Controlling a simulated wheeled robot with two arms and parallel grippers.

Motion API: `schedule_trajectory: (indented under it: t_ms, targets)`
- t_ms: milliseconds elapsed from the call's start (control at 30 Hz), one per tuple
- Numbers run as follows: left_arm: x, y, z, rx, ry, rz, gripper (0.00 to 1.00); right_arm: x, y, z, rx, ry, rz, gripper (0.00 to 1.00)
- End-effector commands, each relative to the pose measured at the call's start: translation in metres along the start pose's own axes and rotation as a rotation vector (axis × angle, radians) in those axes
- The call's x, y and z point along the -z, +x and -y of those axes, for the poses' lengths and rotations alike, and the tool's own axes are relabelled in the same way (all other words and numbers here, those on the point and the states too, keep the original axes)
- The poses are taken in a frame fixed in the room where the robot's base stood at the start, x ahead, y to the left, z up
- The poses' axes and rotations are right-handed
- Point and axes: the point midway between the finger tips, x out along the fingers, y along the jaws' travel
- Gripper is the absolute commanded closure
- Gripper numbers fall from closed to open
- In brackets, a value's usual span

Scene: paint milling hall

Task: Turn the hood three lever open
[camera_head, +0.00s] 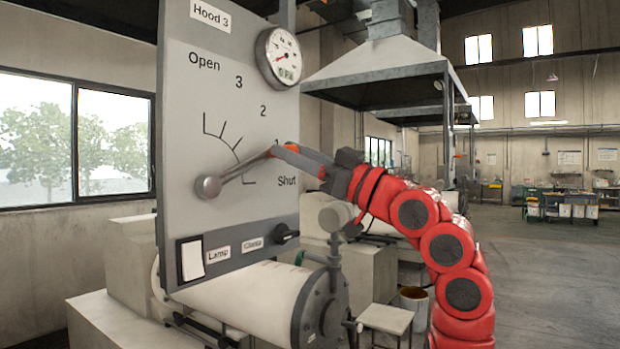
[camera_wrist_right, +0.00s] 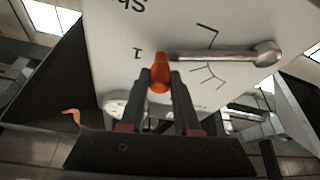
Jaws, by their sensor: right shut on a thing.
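The Hood 3 panel (camera_head: 185,100) is a grey upright plate with a dial marked Open, 3, 2, 1 and Shut. Its lever (camera_head: 240,169) has a metal arm on a round pivot at the left and slants up to the right, near the 1 mark. In the right wrist view the lever (camera_wrist_right: 215,57) lies beside the printed 1. My right gripper (camera_head: 305,158) is shut on the lever's orange grip, which shows between the fingers in the wrist view (camera_wrist_right: 160,74). My left gripper is not in view.
A round gauge (camera_head: 280,57) sits at the panel's upper right. A lamp switch (camera_head: 191,259) and a small black knob (camera_head: 285,234) are on the lower panel. A white cylinder (camera_head: 260,297) lies below. Open floor (camera_head: 550,270) is at the right.

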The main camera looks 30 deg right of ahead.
Motion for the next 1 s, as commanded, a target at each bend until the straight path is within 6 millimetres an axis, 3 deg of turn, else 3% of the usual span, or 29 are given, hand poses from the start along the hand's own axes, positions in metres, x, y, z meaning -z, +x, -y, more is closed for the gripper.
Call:
schedule_trajectory:
  t_ms: [400,1000]
  targets:
    - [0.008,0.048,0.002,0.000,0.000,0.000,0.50,0.056,0.027,0.024,0.149,-0.365,-0.002,1.00]
    - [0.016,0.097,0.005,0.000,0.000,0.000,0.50,0.101,0.045,0.081,0.360,-0.873,-0.008,1.00]
